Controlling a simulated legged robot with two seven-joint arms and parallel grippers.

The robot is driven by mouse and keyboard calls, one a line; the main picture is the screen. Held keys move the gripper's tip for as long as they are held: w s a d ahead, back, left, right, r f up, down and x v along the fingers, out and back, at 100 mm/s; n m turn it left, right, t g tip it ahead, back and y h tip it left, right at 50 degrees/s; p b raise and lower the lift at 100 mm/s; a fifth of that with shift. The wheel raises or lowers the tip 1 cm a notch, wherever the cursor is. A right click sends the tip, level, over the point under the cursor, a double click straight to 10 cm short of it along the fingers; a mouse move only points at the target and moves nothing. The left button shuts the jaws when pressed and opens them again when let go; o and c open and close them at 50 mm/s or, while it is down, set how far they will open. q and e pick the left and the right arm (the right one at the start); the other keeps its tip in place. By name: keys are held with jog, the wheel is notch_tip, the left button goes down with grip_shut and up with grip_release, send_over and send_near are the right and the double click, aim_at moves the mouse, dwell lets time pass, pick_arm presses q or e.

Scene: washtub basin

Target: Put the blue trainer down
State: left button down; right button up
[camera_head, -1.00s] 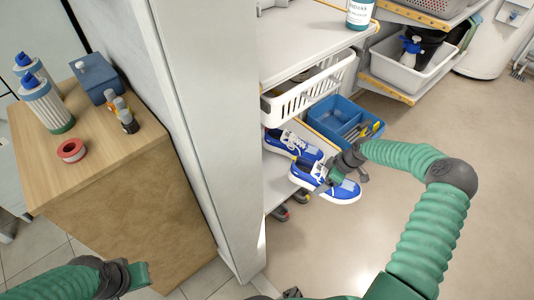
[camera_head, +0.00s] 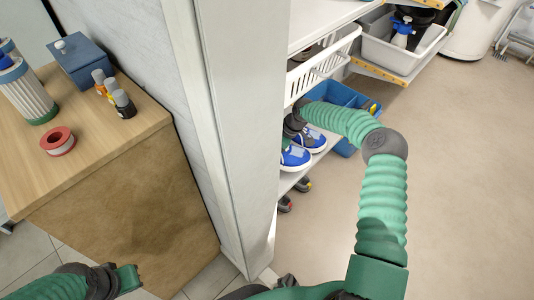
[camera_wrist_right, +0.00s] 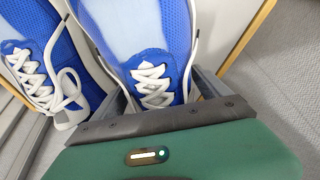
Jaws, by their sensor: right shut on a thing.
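The blue trainer (camera_head: 294,158), with white laces and a white sole edge, is in my right gripper (camera_head: 292,126). It is over the low shelf (camera_head: 289,182), toe towards the front edge. I cannot tell whether its sole touches the shelf. In the right wrist view, the fingers are on both sides of the trainer (camera_wrist_right: 152,62) near its laces. A second blue trainer (camera_head: 314,140) stands beside it on the shelf, and also shows at the left of the wrist view (camera_wrist_right: 62,72). My left gripper (camera_head: 128,278) is low at the left, away from both; its jaws are unclear.
A white basket (camera_head: 322,66) hangs just above the trainers. A blue caddy (camera_head: 347,148) is to their right. A pale upright panel (camera_head: 215,110) stands close on the left. Dark objects (camera_head: 302,184) lie below the shelf.

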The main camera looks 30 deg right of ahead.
jog(key=shift+w+a+f+b, duration=0.35)
jog(key=shift+w+f+b, duration=0.15)
jog(key=shift+w+b, duration=0.05)
jog(key=shift+w+a+f+b, duration=0.35)
jog(key=shift+w+f+b, duration=0.15)
jog(key=shift+r, duration=0.15)
jog(key=shift+f, duration=0.6)
jog(key=o, duration=1.5)
